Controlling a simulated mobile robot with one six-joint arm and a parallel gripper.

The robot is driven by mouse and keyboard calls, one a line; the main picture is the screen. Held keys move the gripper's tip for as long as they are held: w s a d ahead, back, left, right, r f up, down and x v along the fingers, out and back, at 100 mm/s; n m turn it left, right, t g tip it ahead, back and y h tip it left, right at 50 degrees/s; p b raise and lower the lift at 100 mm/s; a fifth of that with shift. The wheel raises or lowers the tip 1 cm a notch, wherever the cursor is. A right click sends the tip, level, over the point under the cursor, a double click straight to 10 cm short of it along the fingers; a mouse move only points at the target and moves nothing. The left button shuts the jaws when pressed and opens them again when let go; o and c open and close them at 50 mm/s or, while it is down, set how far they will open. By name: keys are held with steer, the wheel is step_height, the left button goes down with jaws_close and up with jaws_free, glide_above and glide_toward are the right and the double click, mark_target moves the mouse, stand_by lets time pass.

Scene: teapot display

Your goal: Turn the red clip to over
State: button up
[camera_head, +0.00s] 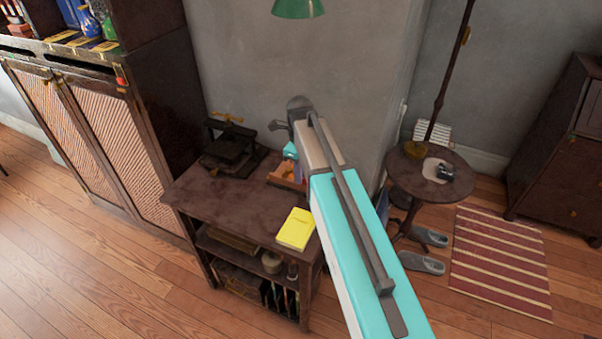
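A small red piece (120,70), which looks like the red clip, sits at the upper right of the dark cabinet's front, above a brass fitting. It is too small to tell which way it is turned. My arm reaches up from the lower right, and its far end is in front of the grey wall, well to the right of the red piece. A small dark part (278,126) shows at the arm's far end. I cannot make out gripper fingers there, and my arm hides part of that area.
The cabinet (160,110) has woven door panels. A dark side table (225,200) holds a black press (230,145) and a yellow book (296,229). At right are a round table (412,178), slippers (420,263) and a striped rug (500,262). The floor before the cabinet is clear.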

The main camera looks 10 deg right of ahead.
steer(key=shift+d, duration=0.1)
jaws_close()
steer(key=shift+n, duration=0.3)
steer(key=n, duration=0.1)
steer(key=n+p, duration=0.1)
steer(key=n, duration=0.1)
steer(key=shift+s+a, duration=0.2)
steer(key=shift+s, duration=0.05)
steer(key=n, duration=0.5)
steer(key=shift+s+n+p, duration=0.3)
steer(key=shift+p, duration=0.05)
steer(key=n, duration=0.4)
steer(key=shift+s, duration=0.25)
steer(key=n, duration=0.4)
steer(key=shift+s+d+n+p, duration=0.15)
steer(key=shift+n+p, duration=0.25)
